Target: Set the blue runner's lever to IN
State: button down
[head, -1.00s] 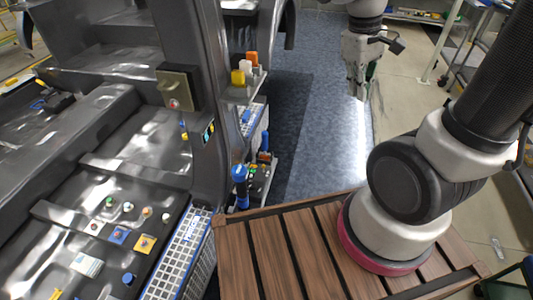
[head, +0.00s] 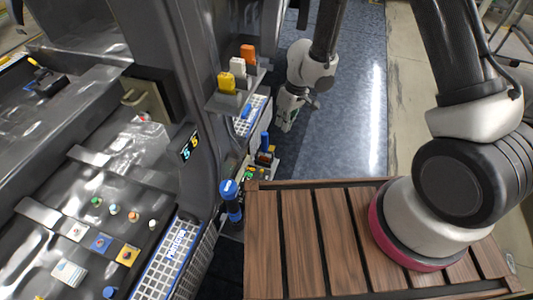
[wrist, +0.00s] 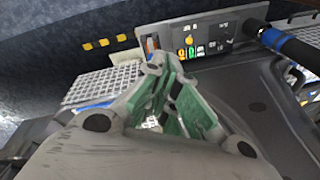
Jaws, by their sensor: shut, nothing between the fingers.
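My gripper (head: 286,120) is shut and empty, beside the sill to the right of the car body's pillar. In the wrist view its green-padded fingers (wrist: 162,65) come together at the tips. Just beyond them there is a grey panel (wrist: 222,32) with coloured marks and a small orange part. In the head view, a small blue part (head: 265,142) stands upright by that panel, left of and below my gripper. Another blue piece (head: 247,110) lies on a white grid. I cannot tell which is the blue runner's lever, and no IN marking is readable.
A blue-topped black cylinder (head: 231,200) stands near the slatted wooden deck (head: 320,240). A shelf by the pillar holds yellow (head: 226,82), white and orange blocks. The car floor at left has several coloured knobs. The blue-grey floor (head: 345,110) right of my gripper is clear.

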jog(key=a, duration=0.1)
jog(key=s+a+m+y, duration=0.1)
jog(key=a+r+m, duration=0.1)
jog(key=shift+s+a+g, duration=0.1)
jog(key=shift+s+g, duration=0.05)
jog(key=shift+g, duration=0.25)
jog(key=shift+f, duration=0.1)
send_near(261, 174)
jog(key=w+a+f, duration=0.1)
jog(key=f, duration=0.1)
jog(key=w+a+f, duration=0.1)
jog(key=f, duration=0.1)
jog(key=w+a+f, duration=0.1)
jog(key=a+f, duration=0.1)
jog(key=shift+w+f, duration=0.25)
jog(key=shift+f, duration=0.15)
jog(key=shift+s+a+r, duration=0.2)
jog(key=shift+s+r, duration=0.2)
jog(key=shift+s, duration=0.2)
dwell(0.8)
jog(key=shift+s+a+r, duration=0.2)
jog(key=shift+s+a, duration=0.05)
jog(key=shift+s, duration=0.35)
jog(key=shift+r, duration=0.15)
jog(key=shift+r, duration=0.65)
